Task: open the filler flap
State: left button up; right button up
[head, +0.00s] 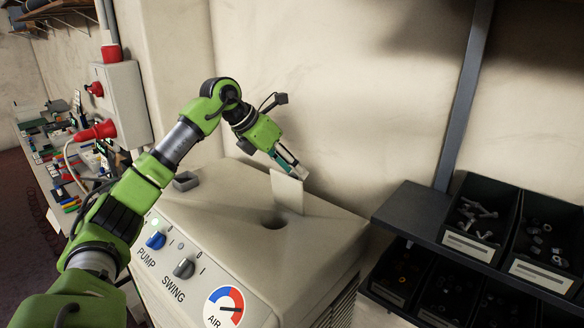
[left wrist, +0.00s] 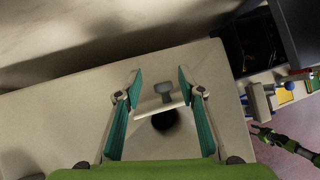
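The filler flap (head: 287,192) is a pale thin plate that stands raised behind the dark round filler hole (head: 273,222) in the top of the cream machine. In the left wrist view the flap (left wrist: 160,109) shows nearly edge-on with a grey tab (left wrist: 165,89), beside the hole (left wrist: 166,121). My left gripper (head: 297,171) is at the flap's upper edge. In the left wrist view its two teal-padded fingers (left wrist: 160,72) are wide apart, with the flap between them and gaps on both sides. A small green and black arm part, perhaps my right gripper (left wrist: 264,134), shows at the right.
The machine's front panel has a blue pump knob (head: 155,240), a grey swing knob (head: 184,268) and an air gauge (head: 225,308). Black bins of hardware (head: 478,222) stand on a shelf at the right. A wall is close behind. A cluttered bench (head: 50,160) is at the left.

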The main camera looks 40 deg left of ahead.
pick_arm(q)
jog(key=shift+f, duration=0.1)
jog(key=v, duration=1.2)
jog(key=shift+a, duration=0.15)
jog(key=shift+f, duration=0.1)
